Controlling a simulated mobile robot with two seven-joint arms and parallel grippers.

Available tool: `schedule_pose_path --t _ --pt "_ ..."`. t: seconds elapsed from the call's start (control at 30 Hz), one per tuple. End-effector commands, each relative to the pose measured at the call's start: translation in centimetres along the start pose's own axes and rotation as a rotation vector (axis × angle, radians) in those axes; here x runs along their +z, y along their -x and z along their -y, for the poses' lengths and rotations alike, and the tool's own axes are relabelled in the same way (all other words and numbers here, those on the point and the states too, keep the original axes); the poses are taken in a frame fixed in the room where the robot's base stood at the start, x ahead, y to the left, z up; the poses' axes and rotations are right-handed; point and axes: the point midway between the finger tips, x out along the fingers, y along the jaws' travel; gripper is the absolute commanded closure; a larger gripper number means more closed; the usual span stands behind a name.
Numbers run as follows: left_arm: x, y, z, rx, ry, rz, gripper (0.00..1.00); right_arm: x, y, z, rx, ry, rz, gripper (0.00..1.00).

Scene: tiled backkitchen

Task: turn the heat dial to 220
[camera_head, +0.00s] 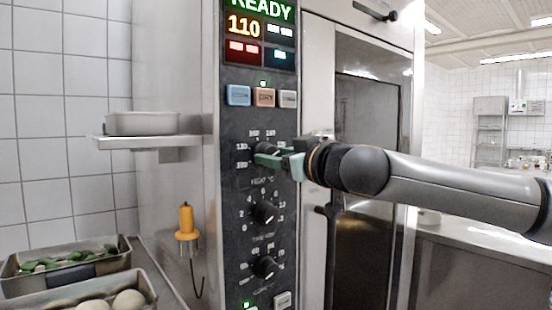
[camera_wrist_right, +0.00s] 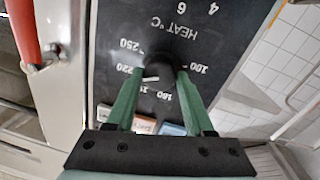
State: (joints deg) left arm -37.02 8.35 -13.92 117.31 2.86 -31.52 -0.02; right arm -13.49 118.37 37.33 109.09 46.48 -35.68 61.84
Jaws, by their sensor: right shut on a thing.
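The heat dial (camera_wrist_right: 158,66) is a black round knob on the dark control panel (camera_wrist_right: 105,20), labelled HEAT °C in the wrist view, where the panel appears upside down. Numbers including 250 and 220 ring it. My right gripper (camera_wrist_right: 158,80) has its green fingers on both sides of the dial and is shut on it. In the head view, the right gripper (camera_head: 268,155) reaches the panel from the right and hides most of the dial. The display (camera_head: 258,30) reads READY and 110. My left gripper is not in view.
Two more black dials, an upper one (camera_head: 264,213) and a lower one (camera_head: 265,267), sit below. Coloured buttons (camera_head: 264,97) sit above. A shelf with a pan (camera_head: 142,123), a yellow-handled probe (camera_head: 186,222) and food trays (camera_head: 60,265) are left. The oven door (camera_head: 372,110) is right.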

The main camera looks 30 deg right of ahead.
Motion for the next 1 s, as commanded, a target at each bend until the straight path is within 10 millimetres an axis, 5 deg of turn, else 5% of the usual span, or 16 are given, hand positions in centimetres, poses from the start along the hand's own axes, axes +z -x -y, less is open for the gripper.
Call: schedule_pose_path --t 0.67,0.7,0.93,1.0 --pt "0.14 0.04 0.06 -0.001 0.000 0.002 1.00 -0.02 -0.01 -0.04 0.000 -0.057 0.005 1.00" --pt "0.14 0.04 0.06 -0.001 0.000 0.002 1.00 -0.01 -0.01 -0.04 0.000 -0.057 0.005 0.43" --pt "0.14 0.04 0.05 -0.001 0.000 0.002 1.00 -0.02 -0.01 -0.03 0.000 -0.056 0.005 0.17" --pt "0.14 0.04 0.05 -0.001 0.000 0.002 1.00 -0.01 -0.01 -0.03 0.000 -0.056 0.005 0.17"
